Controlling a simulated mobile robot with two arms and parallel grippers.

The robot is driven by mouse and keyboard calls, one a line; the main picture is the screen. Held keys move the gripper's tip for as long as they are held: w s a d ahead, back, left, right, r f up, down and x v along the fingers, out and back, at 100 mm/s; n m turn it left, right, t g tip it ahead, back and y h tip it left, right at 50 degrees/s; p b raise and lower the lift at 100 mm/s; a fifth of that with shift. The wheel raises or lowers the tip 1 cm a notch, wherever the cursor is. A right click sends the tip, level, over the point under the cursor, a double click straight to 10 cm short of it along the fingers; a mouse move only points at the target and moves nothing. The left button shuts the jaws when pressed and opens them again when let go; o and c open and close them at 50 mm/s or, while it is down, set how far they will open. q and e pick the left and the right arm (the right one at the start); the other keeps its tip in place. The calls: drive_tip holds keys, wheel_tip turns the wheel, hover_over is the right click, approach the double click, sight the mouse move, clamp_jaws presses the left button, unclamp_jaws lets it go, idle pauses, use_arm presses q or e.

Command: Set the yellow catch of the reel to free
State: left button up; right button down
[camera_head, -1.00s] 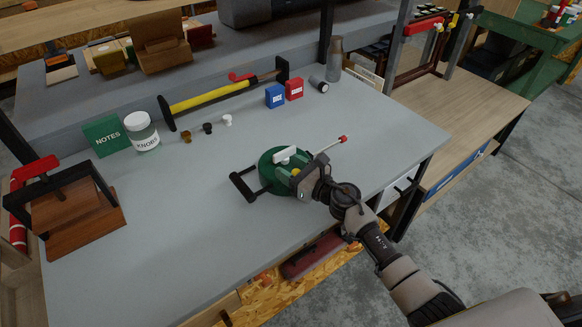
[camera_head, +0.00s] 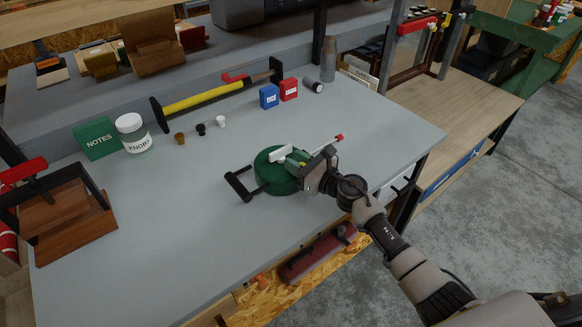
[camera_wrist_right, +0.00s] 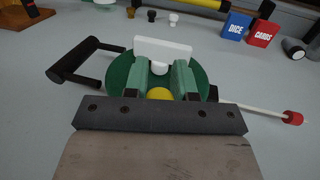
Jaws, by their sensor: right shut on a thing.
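The reel (camera_head: 268,180) is a low green drum on the grey bench top, with a black bar handle (camera_head: 240,184) at its left and a white T-shaped piece (camera_head: 280,153) on top. It also shows in the right wrist view (camera_wrist_right: 121,78). My right gripper (camera_head: 299,162) is over the right part of the reel. In the right wrist view its two fingers stand either side of the round yellow catch (camera_wrist_right: 159,94) and are shut on it. The catch's lower part is hidden by my gripper, and the head view hides it. My left gripper is not in view.
A thin rod with a red end (camera_head: 339,137) sticks out right of the reel.

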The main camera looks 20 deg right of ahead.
drive_tip(key=c, duration=0.9)
unclamp_jaws()
drive_tip(key=shift+s, duration=0.1)
drive_tip(key=b+v, duration=0.2)
drive_tip(key=v, duration=0.8)
drive_tip(key=shift+s+d, duration=0.15)
drive_tip(key=shift+s, duration=0.1)
